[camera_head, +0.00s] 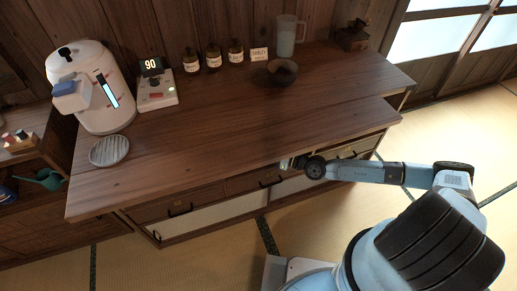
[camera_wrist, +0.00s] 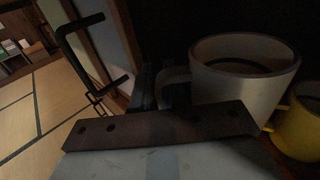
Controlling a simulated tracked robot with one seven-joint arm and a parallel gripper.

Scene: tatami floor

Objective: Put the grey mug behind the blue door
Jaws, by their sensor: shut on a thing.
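The grey mug (camera_wrist: 243,80) stands upright in a dark space in the wrist view, its handle on the left. My gripper (camera_wrist: 163,88) is at that handle and shut on it. In the head view my gripper (camera_head: 288,162) is at the front of the wooden counter, just under the top's edge. The mug cannot be made out in the head view. I cannot make out a blue door in either view.
A yellow mug (camera_wrist: 300,130) stands close to the right of the grey one. A pale panel with a black handle (camera_wrist: 85,58) is at the left. The counter top (camera_head: 210,150) has free room in front; a dark bowl (camera_head: 281,72) stands at the back.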

